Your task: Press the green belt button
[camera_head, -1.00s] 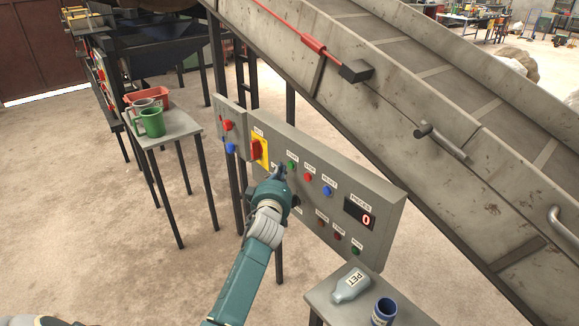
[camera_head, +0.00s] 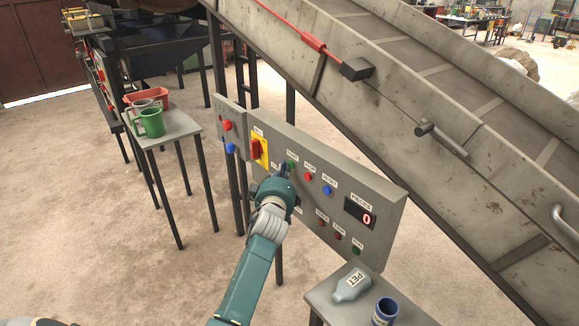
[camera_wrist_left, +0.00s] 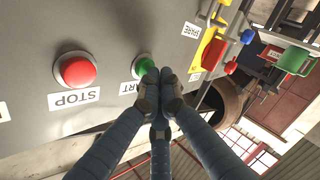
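The green button (camera_head: 292,164) sits on the grey control panel (camera_head: 374,190), with a label above it. In the left wrist view the green button (camera_wrist_left: 143,66) has a partly hidden label ending in "ART". My left gripper (camera_head: 283,170) is at the panel face, just beside and below the green button. In the left wrist view its fingertips (camera_wrist_left: 160,88) are together with nothing between them, and they overlap the button's lower edge. I cannot tell whether they touch it. My right gripper is not in view.
A red STOP button (camera_head: 308,176) and blue button (camera_head: 327,190) are close to the right. A yellow-and-red switch (camera_head: 258,150) is to the left. A table (camera_head: 178,128) with mugs stands left. A bottle (camera_head: 351,284) and blue cup (camera_head: 384,312) are below. The conveyor (camera_head: 400,90) rises behind.

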